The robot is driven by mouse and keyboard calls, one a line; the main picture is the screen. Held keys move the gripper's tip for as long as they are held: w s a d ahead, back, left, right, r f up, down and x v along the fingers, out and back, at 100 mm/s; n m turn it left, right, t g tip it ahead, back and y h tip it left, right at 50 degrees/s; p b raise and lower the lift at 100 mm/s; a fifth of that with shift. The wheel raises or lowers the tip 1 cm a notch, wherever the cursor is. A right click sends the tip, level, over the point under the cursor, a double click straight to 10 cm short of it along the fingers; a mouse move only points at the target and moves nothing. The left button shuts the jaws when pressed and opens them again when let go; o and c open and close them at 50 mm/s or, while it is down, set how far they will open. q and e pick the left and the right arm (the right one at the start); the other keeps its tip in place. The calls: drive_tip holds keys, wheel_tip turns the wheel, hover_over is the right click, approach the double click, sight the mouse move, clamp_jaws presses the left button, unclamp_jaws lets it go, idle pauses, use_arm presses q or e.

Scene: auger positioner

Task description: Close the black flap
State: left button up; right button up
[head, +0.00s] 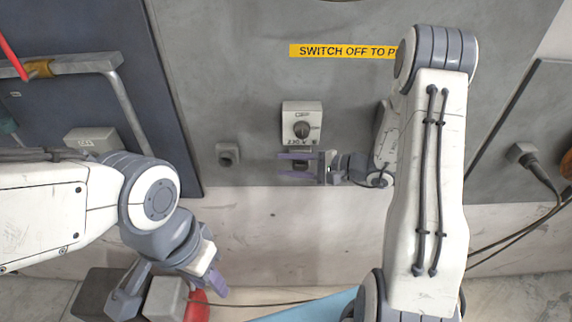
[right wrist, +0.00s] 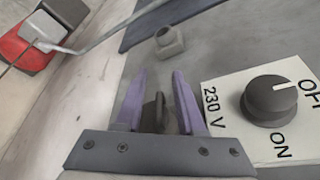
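The switch box (head: 302,120) on the grey wall panel has a dark round knob and a "230 V" label. In the right wrist view, the box (right wrist: 225,110) shows OFF and ON marks, and the knob's white line points toward OFF. A dark flap-like piece (right wrist: 158,113) sticks out beside the box; it also shows just below the box in the head view (head: 301,166). My right gripper (head: 290,165) is open, with its purple fingers (right wrist: 162,100) on either side of this piece; contact is unclear. My left gripper (head: 216,284) hangs low at the left, away from the box.
A small grey fitting (head: 228,154) sits on the panel left of the box. A plug with a cable (head: 524,155) is at the right. A metal rail (head: 75,65) is at the upper left. A red object (head: 197,306) lies low near my left gripper.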

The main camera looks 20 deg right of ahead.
drive_tip(key=b+v, duration=0.3)
drive_tip(key=v, duration=0.7)
drive_tip(key=shift+f, duration=0.1)
drive_tip(key=s+a+n+g+h, duration=0.1)
drive_tip(key=s+a+n+g, duration=0.35)
drive_tip(key=a, duration=0.35)
drive_tip(key=s+a+n+g+h, duration=0.1)
drive_tip(key=s+a+n+g, duration=0.3)
drive_tip(key=s+a+g, duration=0.3)
drive_tip(key=s+a+r+n+t+h, duration=0.1)
drive_tip(key=s+a+n+t+h, duration=0.1)
drive_tip(key=s+a+n+h, duration=0.3)
drive_tip(key=shift+s+r+n+t+h, duration=0.15)
drive_tip(key=shift+s+n+t+h, duration=0.2)
drive_tip(key=shift+s+n+h, duration=2.75)
